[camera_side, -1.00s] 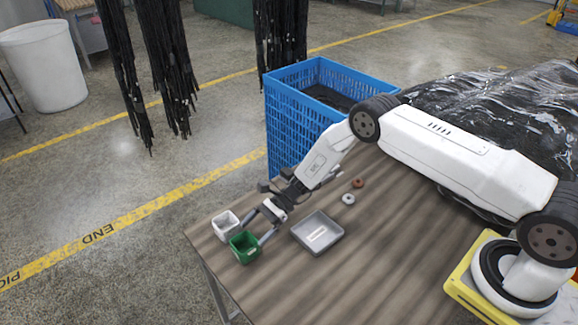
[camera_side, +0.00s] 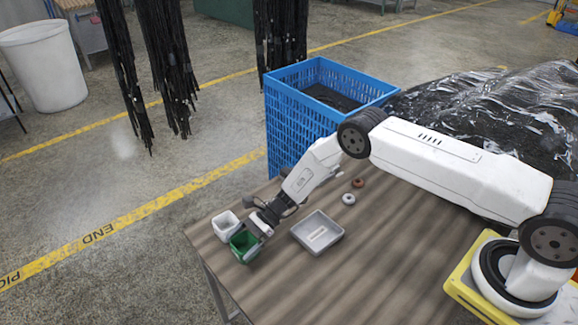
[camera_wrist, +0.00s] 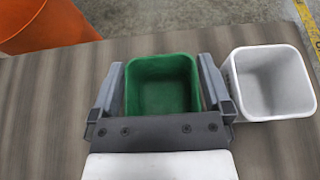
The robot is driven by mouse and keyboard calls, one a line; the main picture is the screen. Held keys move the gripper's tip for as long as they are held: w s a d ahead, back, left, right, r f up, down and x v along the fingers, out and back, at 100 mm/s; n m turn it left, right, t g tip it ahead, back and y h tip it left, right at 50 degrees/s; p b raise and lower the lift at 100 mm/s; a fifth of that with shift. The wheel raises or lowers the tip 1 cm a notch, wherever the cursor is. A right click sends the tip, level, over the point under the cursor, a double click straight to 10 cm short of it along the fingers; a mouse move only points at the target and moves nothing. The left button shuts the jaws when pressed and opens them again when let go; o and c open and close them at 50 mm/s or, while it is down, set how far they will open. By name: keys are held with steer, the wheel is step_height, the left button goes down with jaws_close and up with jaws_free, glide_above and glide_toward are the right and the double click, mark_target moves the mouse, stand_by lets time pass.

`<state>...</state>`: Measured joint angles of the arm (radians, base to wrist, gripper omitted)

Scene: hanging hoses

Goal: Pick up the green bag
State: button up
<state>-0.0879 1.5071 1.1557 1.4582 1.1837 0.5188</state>
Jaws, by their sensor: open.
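A green open-topped container (camera_side: 243,246), shaped like a small square bin, stands upright near the table's front left end. It is the only green thing near my gripper, and I see no green bag. It also shows in the wrist view (camera_wrist: 163,88), where it looks empty. My gripper (camera_side: 249,243) is down at the container. In the wrist view my gripper (camera_wrist: 160,84) is open, with one finger on each side of the container. I cannot tell whether the fingers touch its walls.
A white bin (camera_side: 226,225) stands close beside the green one, near a finger (camera_wrist: 270,85). A grey tray (camera_side: 318,233) and two small rings (camera_side: 349,198) lie to the right. A blue crate (camera_side: 300,120) stands behind the table. An orange object (camera_wrist: 45,25) shows in the wrist view.

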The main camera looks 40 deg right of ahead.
steer(key=c, duration=0.9)
steer(key=shift+r, duration=0.15)
steer(key=shift+r, duration=1)
steer(key=s+d+r, duration=0.1)
steer(key=s+r, duration=0.2)
steer(key=s, duration=0.1)
steer(key=s+d+r, duration=0.2)
steer(key=s+r, duration=0.2)
steer(key=s, duration=0.1)
steer(key=s+d+r, duration=0.1)
steer(key=s+r, duration=0.2)
steer(key=s, duration=0.1)
steer(key=shift+s+d+r, duration=0.15)
steer(key=shift+d+r, duration=0.15)
steer(key=shift+r, duration=0.1)
